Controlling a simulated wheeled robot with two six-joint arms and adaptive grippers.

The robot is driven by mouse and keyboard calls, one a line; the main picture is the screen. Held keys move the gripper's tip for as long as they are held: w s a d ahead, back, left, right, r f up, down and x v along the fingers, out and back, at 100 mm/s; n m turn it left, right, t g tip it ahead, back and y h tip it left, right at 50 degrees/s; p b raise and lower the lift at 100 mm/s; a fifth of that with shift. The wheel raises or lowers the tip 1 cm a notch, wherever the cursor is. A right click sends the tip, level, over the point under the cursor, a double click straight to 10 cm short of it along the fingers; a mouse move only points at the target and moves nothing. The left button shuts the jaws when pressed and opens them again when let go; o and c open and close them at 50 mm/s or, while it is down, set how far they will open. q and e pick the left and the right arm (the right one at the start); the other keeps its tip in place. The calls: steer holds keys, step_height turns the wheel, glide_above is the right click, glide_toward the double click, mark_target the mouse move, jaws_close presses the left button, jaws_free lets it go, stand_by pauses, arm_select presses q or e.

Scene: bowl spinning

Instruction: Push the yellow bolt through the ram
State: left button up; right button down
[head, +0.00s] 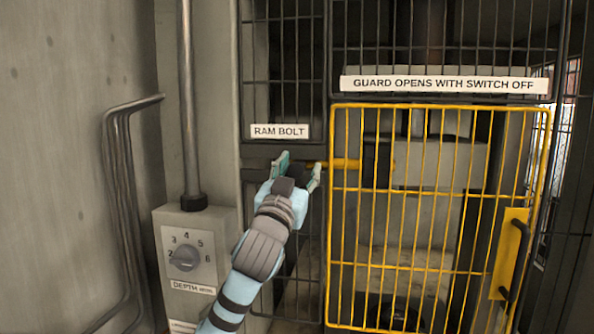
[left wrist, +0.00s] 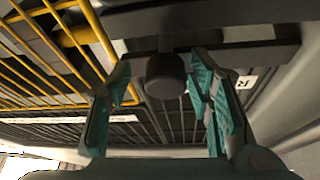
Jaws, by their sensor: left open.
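The yellow bolt (head: 346,163) lies level at the left edge of the yellow guard, below the "RAM BOLT" label (head: 279,131). Its inner end shows behind the guard bars, near the grey ram block (head: 440,163). My left gripper (head: 299,170) is open at the bolt's outer end, in front of the dark bracket. In the left wrist view a dark round knob (left wrist: 166,75) sits between the two teal fingers (left wrist: 158,85), with a visible gap on its right side; contact on the left is hard to tell. My right gripper is not in view.
The yellow barred guard (head: 428,270) stands closed over the machine, with a dark handle (head: 519,250) at right. A depth dial box (head: 186,258), a vertical pipe (head: 187,100) and bent tubes (head: 122,190) are left of my arm. Dark mesh panels (head: 285,60) surround the bolt area.

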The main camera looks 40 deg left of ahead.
arm_select(q)
steer(key=v, duration=0.7)
steer(key=shift+s, duration=0.25)
steer(key=shift+w+d+f, duration=0.1)
steer(key=shift+w+f, duration=0.05)
